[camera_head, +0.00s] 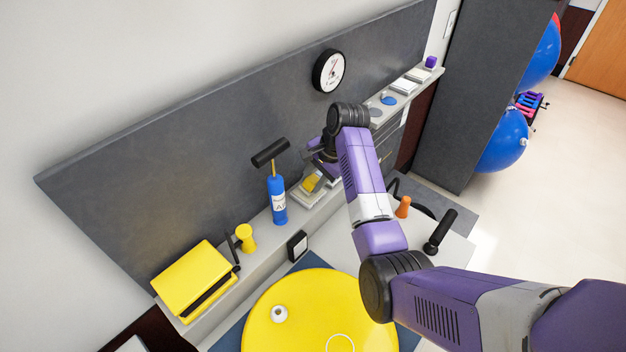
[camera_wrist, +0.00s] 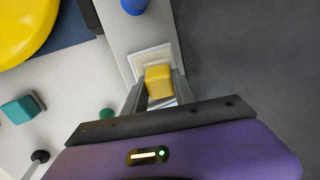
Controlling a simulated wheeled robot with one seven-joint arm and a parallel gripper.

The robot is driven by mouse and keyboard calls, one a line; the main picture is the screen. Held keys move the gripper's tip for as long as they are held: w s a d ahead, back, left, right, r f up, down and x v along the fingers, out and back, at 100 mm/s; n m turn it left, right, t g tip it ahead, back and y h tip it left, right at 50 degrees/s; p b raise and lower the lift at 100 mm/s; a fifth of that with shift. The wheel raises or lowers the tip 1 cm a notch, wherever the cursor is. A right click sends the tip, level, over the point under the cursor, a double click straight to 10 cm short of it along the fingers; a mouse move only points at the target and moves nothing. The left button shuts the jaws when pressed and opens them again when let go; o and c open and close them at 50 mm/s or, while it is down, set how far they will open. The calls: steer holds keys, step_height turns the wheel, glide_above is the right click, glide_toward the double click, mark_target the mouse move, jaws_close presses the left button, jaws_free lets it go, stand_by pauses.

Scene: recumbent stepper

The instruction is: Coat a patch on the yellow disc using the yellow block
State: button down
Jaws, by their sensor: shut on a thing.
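The yellow block (camera_head: 311,183) is between the fingers of my gripper (camera_head: 318,174), over the shelf along the grey panel. In the wrist view the yellow block (camera_wrist: 158,80) sits between the two fingertips of my gripper (camera_wrist: 157,92), which is shut on it. A white square tray (camera_wrist: 140,59) lies under or just beyond the block; I cannot tell if they touch. The large yellow disc (camera_head: 290,337) lies lower in the head view, with a thin pale circle outlined on it. Part of the yellow disc (camera_wrist: 22,28) shows at the wrist view's top left.
A white ring-shaped object (camera_head: 279,314) sits on the disc. A blue pump bottle (camera_head: 277,204), a yellow spool-like piece (camera_head: 246,238) and a yellow case (camera_head: 193,279) stand left along the shelf. An orange piece (camera_head: 403,207) and a black handle (camera_head: 440,231) are right of the arm.

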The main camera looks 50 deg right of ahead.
mark_target(313, 178)
steer(key=shift+r, duration=3.4)
